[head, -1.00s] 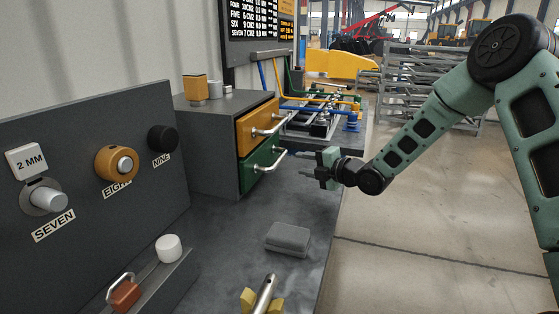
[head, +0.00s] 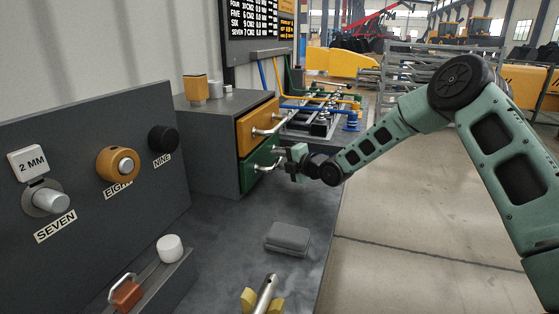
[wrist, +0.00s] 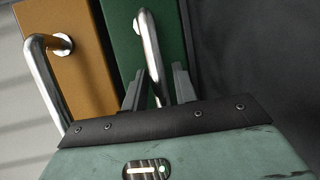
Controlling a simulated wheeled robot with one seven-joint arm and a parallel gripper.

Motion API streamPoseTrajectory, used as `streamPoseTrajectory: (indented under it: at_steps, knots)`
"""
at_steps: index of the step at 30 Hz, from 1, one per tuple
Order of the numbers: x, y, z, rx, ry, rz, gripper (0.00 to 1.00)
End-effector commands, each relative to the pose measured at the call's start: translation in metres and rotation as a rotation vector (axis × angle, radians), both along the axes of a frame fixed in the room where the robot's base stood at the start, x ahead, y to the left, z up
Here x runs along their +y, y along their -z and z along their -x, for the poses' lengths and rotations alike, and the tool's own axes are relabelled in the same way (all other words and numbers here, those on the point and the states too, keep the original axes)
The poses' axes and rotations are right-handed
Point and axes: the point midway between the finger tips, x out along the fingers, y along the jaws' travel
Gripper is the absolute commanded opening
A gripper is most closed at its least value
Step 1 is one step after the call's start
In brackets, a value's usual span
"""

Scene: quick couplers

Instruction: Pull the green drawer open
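The green drawer (head: 257,168) is the lower drawer of a dark grey cabinet and looks closed in the head view. Its silver bar handle (head: 272,162) sticks out towards my gripper (head: 287,160). In the wrist view the green drawer front (wrist: 168,25) stands beside the orange one, and its handle (wrist: 151,60) runs down between my two dark fingers (wrist: 158,85). The fingers are apart, one on each side of the handle, with gaps visible. The lower end of the handle is hidden behind the gripper body.
The orange drawer (head: 256,128) with its own handle (head: 270,127) sits just above. A grey box (head: 288,238) lies on the bench (head: 230,235). A panel with knobs (head: 90,150) stands to the left. A rack with coloured pipes (head: 325,110) is behind.

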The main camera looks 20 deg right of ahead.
Motion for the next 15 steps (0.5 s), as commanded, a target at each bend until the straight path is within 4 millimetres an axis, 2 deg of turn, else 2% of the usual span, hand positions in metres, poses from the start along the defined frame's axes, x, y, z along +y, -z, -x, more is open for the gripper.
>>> streamPoseTrajectory:
  at_steps: [1, 3, 10, 15]
  knots:
    - [0.0, 0.0, 0.0, 0.0, 0.0, 0.0, 0.13]
    - [0.0, 0.0, 0.0, 0.0, 0.0, 0.0, 0.0]
    - [-0.004, 0.001, 0.002, 0.0, 0.001, 0.001, 0.0]
    - [-0.023, 0.002, 0.015, 0.001, 0.001, 0.002, 0.0]
